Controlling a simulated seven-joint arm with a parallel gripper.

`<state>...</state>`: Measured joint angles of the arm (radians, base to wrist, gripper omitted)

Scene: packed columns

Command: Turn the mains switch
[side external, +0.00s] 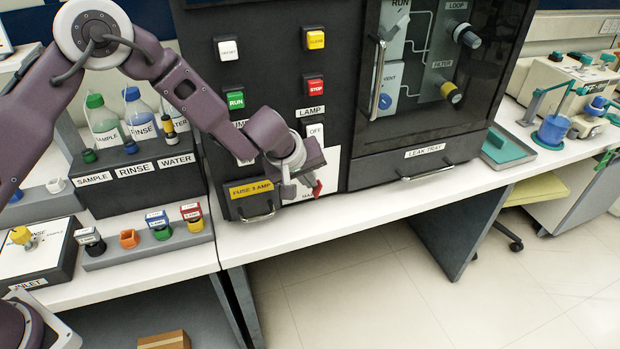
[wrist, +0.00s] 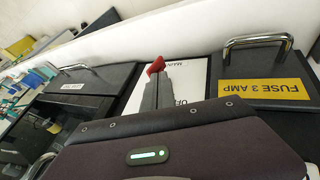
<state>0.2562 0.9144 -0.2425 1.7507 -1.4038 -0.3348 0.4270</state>
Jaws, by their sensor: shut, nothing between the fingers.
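The mains switch shows as a red handle (side external: 317,188) on a white plate low on the dark cabinet front. The plate's label is mostly hidden by my arm. In the wrist view the red handle (wrist: 155,66) stands just beyond my fingertips, and the white plate (wrist: 189,73) carries a partly covered "MAINS" and "OFF". My gripper (side external: 308,180) is shut, its grey fingers (wrist: 157,82) together and empty, right at the handle. I cannot tell whether they touch it. The base of the switch is hidden behind the fingers.
A fuse drawer (side external: 251,189) with a metal handle lies just left of the switch. A leak tray drawer (side external: 425,152) is to the right. Push buttons (side external: 316,87) and a lamp switch sit above. Bottles (side external: 139,115) and small coloured blocks (side external: 159,224) stand at left.

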